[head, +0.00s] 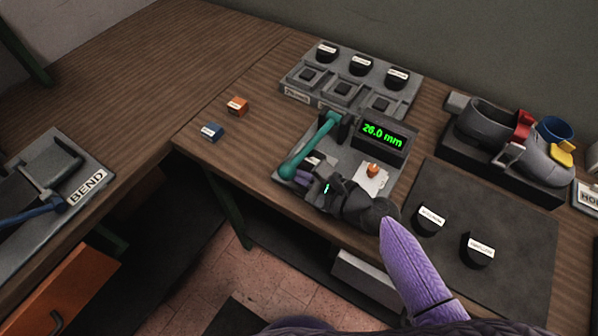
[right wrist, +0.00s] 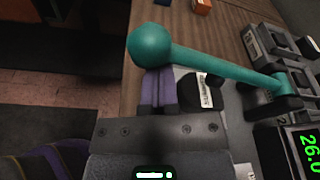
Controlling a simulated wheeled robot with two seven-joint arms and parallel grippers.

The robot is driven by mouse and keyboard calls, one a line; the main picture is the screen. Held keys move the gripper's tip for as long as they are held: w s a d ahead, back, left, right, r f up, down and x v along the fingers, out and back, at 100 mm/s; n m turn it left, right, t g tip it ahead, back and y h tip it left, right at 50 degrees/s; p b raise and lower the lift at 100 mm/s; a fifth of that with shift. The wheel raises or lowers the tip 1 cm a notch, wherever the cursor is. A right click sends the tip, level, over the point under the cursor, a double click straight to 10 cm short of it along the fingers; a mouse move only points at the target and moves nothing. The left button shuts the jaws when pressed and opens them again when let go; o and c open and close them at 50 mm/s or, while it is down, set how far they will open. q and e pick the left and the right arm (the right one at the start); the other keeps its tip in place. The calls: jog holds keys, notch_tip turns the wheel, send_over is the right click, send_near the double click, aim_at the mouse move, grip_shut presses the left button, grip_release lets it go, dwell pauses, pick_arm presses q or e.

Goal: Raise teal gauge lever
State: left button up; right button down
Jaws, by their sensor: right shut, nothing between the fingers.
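The teal gauge lever (head: 308,147) belongs to the grey gauge with the green display (head: 383,134), which reads 26.0 mm. Its bar slopes from a pivot beside the display to a round ball knob at the near left edge of the gauge. In the right wrist view the teal lever (right wrist: 215,66) ends in the ball knob, which hides my fingertips. My right gripper (head: 304,177) is shut and empty, its purple fingers (right wrist: 158,92) reaching beneath the knob. I cannot tell whether they touch it. My left gripper is not in view.
A black labelled piece (right wrist: 208,91) sits on the gauge beside my fingers. A rack of black pieces (head: 345,85) stands behind. A dark mat (head: 500,240) with two black pieces lies right.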

pick_arm(q)
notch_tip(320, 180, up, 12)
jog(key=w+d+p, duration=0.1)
jog(key=p, duration=1)
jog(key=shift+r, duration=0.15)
pick_arm(e)
jog(key=w+d+r+m+g+y, duration=0.1)
jog(key=w+d+r+m, duration=0.1)
jog(key=w+r+m, duration=0.2)
jog(key=w+d+r+m+g+y, duration=0.1)
jog(key=w+d+r+m, duration=0.2)
jog(key=r, duration=0.7)
jog(key=m, duration=0.2)
jog(key=shift+w+d+r+m+g, duration=0.3)
jog(key=shift+w+d, duration=0.05)
jog(key=shift+w, duration=0.05)
jog(key=shift+r, duration=0.1)
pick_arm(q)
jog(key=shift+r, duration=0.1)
